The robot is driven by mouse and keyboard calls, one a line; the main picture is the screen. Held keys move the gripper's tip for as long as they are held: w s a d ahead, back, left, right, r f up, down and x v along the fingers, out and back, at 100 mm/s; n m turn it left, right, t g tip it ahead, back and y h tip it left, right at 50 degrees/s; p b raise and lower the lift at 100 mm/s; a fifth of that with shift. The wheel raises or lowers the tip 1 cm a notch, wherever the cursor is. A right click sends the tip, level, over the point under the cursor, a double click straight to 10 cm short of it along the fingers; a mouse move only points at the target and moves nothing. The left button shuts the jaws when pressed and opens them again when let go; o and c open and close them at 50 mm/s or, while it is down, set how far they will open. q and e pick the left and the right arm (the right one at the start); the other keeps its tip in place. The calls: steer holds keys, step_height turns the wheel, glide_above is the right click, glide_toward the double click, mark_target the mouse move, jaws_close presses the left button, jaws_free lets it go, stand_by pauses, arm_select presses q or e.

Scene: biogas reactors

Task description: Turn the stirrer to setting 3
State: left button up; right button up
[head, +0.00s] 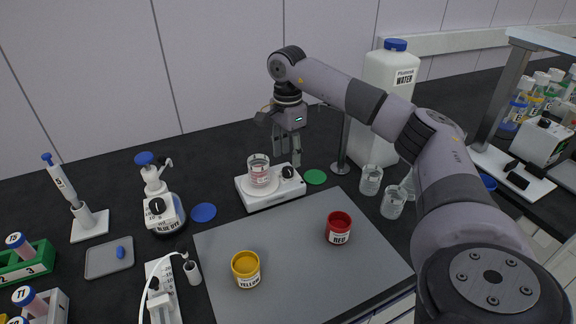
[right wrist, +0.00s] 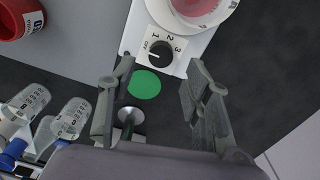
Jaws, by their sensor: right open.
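The stirrer (head: 268,191) is a white unit with a beaker of pink liquid (head: 258,170) on its round plate. Its black knob (head: 288,171) also shows in the right wrist view (right wrist: 161,54), with OFF, 1, 2 and 3 printed around it. The knob's white mark points to the left in that view, nearest to OFF. My right gripper (head: 290,160) is open and points down just above and behind the knob. In the right wrist view its fingers (right wrist: 163,72) stand apart with nothing between them, and the knob lies just beyond the tips. My left gripper is out of view.
A green disc (head: 315,177) lies right of the stirrer, close to a metal stand. A red cup (head: 338,228) and a yellow cup (head: 246,269) sit on the grey mat (head: 290,290) in front.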

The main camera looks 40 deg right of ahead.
mark_target(288, 169)
steer(key=shift+f, duration=2.2)
jaws_close()
